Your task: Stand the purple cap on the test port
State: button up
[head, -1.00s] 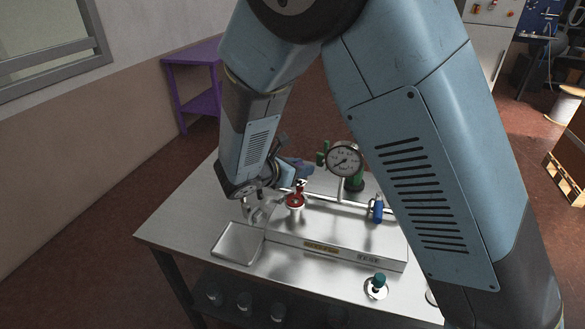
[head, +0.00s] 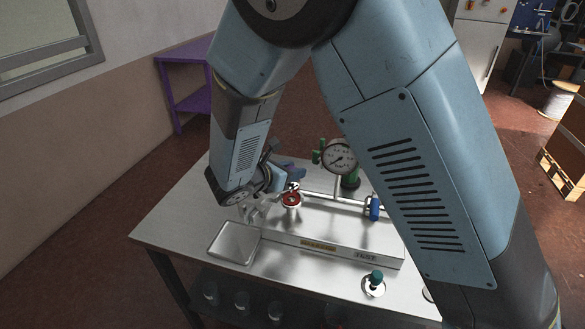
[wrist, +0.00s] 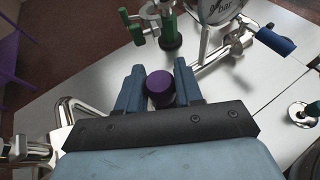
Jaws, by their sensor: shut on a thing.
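The purple cap (wrist: 160,84) sits between the two blue fingers of my gripper (wrist: 158,78) in the wrist view. The fingers are shut on its sides, and its round top faces the camera. In the head view my gripper (head: 292,171) is over the back of the metal table, behind a red-ringed fitting (head: 291,199); the cap cannot be made out there. A label reading TEST (head: 365,255) is on the front of the fixture, right of a yellow label (head: 318,245). I cannot tell which fitting is the test port.
A gauge (head: 340,157), a green valve (head: 350,180) and a blue handle (head: 374,207) stand on the pipework right of my gripper. A teal-topped fitting (head: 375,277) stands front right. An empty tray (head: 235,243) lies front left. Bare table (head: 165,230) shows at left.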

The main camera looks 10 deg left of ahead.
jog(key=shift+f, duration=1.65)
jog(key=shift+f, duration=0.1)
jog(key=shift+f, duration=0.5)
jog(key=shift+f, duration=0.65)
dwell(1.1)
jog(key=o, duration=1.2)
notch_tip(320, 180, up, 3)
jog(key=shift+s+d+r, duration=0.1)
jog(key=shift+r, duration=0.1)
jog(key=s+d+r, duration=0.7)
jog(key=s+r, duration=0.2)
jog(key=s, duration=0.2)
jog(key=shift+s+d+r, duration=0.2)
jog(key=shift+s+r, duration=0.05)
jog(key=shift+s, duration=0.05)
